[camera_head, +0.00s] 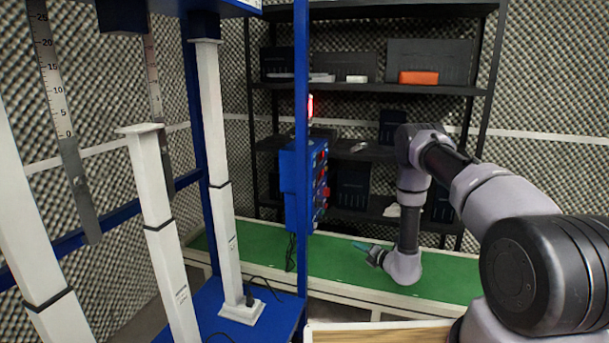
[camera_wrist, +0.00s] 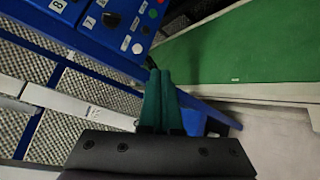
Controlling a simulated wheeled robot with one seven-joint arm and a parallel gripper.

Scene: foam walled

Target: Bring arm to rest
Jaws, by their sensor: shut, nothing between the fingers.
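My gripper (camera_head: 362,246) is at the end of my grey and black arm, which comes in from the right in the head view. It hangs in front of the green-topped bench and points left toward the blue frame. In the wrist view, my gripper (camera_wrist: 160,72) shows two teal fingers lying together, with nothing held between them. The fingers touch nothing that I can make out.
A blue frame with white columns (camera_head: 215,150) stands at the left. A blue control box (camera_head: 300,185) with buttons is mounted on its post. The green bench (camera_head: 335,262) runs behind my arm. Black shelves (camera_head: 365,88) with bins and an orange box (camera_head: 418,78) stand behind.

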